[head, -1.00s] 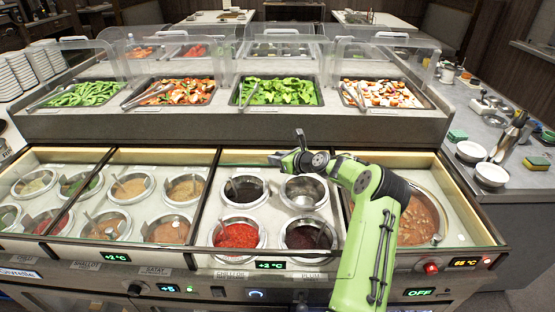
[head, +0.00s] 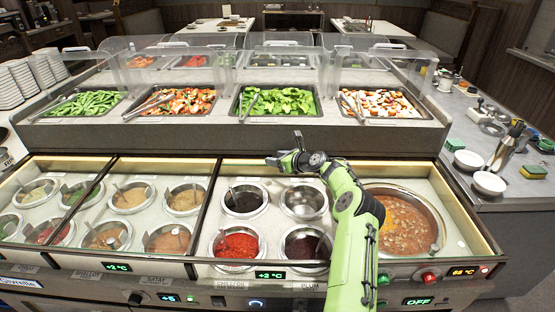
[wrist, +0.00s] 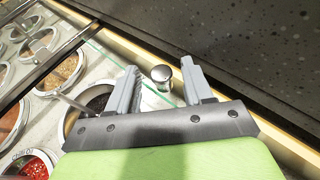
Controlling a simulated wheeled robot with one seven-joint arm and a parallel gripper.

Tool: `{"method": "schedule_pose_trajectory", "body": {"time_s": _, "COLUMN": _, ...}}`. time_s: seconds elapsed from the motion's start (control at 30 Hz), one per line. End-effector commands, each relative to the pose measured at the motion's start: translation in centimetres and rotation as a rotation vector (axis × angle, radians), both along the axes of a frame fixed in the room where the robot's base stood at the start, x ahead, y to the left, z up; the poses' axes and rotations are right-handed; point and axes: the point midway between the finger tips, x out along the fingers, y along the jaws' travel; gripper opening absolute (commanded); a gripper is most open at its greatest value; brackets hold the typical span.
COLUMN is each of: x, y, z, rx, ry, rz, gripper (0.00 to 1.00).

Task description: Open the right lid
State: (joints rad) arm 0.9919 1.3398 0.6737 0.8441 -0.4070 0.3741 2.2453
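A clear glass lid with a green edge lies over the sauce wells; its edge (wrist: 152,92) shows in the wrist view. A round metal knob (wrist: 161,74) stands at this edge. My gripper (wrist: 160,67) is open, with one grey finger on each side of the knob and visible gaps between. In the head view my gripper (head: 272,160) is at the back rim of the well section with the red chilli oil (head: 237,246). The knob is too small or hidden to make out there. Whether this glass is the right lid I cannot tell for sure.
A raised counter with food trays (head: 278,101) and clear guards stands close behind the gripper. A large round soup well (head: 402,220) is at the right, partly behind my arm. White bowls (head: 489,183) stand on the right side counter.

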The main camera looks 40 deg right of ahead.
Motion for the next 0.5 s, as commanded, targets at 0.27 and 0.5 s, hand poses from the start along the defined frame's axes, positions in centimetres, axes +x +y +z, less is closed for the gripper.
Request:
{"method": "schedule_pose_trajectory", "body": {"time_s": 0.27, "x": -0.7, "y": -0.3, "z": 0.2, "rx": 0.000, "ry": 0.003, "rz": -0.004, "gripper": 0.51}}
{"method": "schedule_pose_trajectory", "body": {"time_s": 0.5, "x": -5.2, "y": -0.9, "z": 2.2, "rx": 0.000, "ry": 0.004, "rz": -0.004, "gripper": 0.51}}
